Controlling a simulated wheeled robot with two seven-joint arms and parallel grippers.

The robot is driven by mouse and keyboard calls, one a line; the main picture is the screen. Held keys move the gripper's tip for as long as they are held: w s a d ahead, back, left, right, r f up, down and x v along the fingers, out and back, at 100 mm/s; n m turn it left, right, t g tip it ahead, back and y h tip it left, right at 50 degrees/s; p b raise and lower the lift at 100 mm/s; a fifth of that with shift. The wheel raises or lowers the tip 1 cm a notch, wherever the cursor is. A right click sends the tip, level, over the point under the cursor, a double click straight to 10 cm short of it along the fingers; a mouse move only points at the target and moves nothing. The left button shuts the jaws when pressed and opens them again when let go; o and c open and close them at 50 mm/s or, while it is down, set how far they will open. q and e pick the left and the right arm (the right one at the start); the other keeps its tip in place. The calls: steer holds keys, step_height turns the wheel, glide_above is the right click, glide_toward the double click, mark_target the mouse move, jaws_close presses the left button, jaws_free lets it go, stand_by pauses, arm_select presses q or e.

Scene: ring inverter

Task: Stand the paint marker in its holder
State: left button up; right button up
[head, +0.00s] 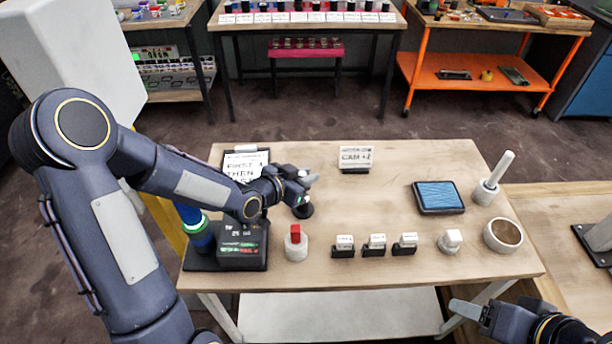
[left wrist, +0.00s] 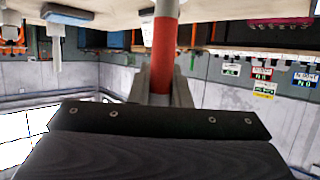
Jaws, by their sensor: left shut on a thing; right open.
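My left gripper (head: 306,181) is over the back left part of the table. In the left wrist view it is shut on the paint marker (left wrist: 163,55), a red shaft with a pale grey part beyond it. The gripper hides most of the marker in the head view. A small dark round thing (head: 303,210) sits just under the gripper; it may be the holder, but I cannot tell whether the marker touches it. My right gripper (head: 468,310) is open and empty, beyond the table's front right corner.
A red block on a white round base (head: 297,251) stands in front of the left gripper. A black device (head: 240,250) is at the left. Small label cards, a blue pad (head: 438,196), a round cup (head: 503,235) and a white stick (head: 499,168) are further right. The table's middle is clear.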

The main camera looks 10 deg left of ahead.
arm_select(q)
steer(key=o, duration=0.8)
steer(key=shift+o, duration=0.2)
steer(key=s+a+r+n+g+y, duration=0.25)
steer(key=s+a+r, duration=0.2)
steer(key=s, duration=0.35)
steer(key=s+a+r+n+g+y, duration=0.1)
steer(key=s+a+r+n+y, duration=0.2)
steer(key=s+a, duration=0.4)
steer(key=s+d+n+g+h, duration=0.1)
steer(key=s+d, duration=0.1)
steer(key=s, duration=0.5)
steer(key=s+d+r+n+g+h, duration=0.1)
steer(key=s+d+h, duration=0.1)
steer(key=s, duration=0.5)
steer(key=shift+d+r, duration=0.3)
steer(key=shift+d, duration=0.25)
